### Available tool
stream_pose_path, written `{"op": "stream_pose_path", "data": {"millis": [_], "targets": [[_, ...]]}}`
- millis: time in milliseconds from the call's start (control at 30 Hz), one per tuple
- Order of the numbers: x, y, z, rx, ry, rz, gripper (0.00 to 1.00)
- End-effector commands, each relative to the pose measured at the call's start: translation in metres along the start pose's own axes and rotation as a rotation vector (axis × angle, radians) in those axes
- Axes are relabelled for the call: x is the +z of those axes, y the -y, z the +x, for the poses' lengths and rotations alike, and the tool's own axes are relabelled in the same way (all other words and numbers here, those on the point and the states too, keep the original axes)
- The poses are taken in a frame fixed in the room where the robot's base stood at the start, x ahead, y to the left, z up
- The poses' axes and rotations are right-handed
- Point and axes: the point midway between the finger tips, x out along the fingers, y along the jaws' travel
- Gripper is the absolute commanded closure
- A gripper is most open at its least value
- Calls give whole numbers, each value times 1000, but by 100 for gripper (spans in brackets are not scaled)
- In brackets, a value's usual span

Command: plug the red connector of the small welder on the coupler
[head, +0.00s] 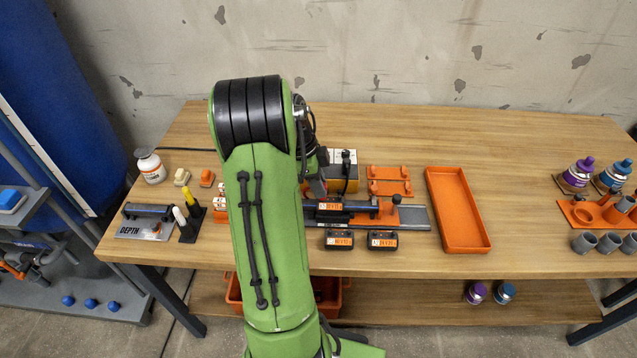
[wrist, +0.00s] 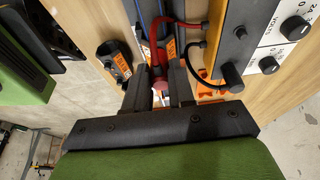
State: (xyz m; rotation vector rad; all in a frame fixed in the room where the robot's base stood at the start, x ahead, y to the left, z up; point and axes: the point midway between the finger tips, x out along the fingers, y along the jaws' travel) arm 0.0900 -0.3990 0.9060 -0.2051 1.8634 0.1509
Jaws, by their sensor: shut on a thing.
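In the wrist view my gripper (wrist: 160,82) is shut on the red connector (wrist: 160,84), whose red cable (wrist: 188,22) runs up to the welder. The small welder (wrist: 226,42) is a dark box with a white panel of black knobs; a black cable also leaves it. The coupler (wrist: 172,48), dark with an orange label, lies just ahead of the fingers; whether the connector touches it I cannot tell. In the head view the welder (head: 345,172) stands behind the labelled coupler (head: 330,207) on its rail. My arm hides the gripper's fingertips and the connector there.
Two loose dark fittings with orange labels (head: 382,240) lie in front of the rail. An empty orange tray (head: 458,210) is to the right. A white bottle (head: 151,167), a depth gauge block (head: 145,222) and markers stand at left.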

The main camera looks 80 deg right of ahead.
Motion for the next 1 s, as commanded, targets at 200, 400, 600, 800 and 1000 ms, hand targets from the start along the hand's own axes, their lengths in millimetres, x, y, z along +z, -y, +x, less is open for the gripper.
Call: {"op": "stream_pose_path", "data": {"millis": [200,400,600,800,1000], "targets": [[0,0,1,-1,0,0,100],[1,0,1,0,0,0,100],[1,0,4,0,0,0,100],[2,0,6,0,0,0,100],[2,0,7,0,0,0,100]]}}
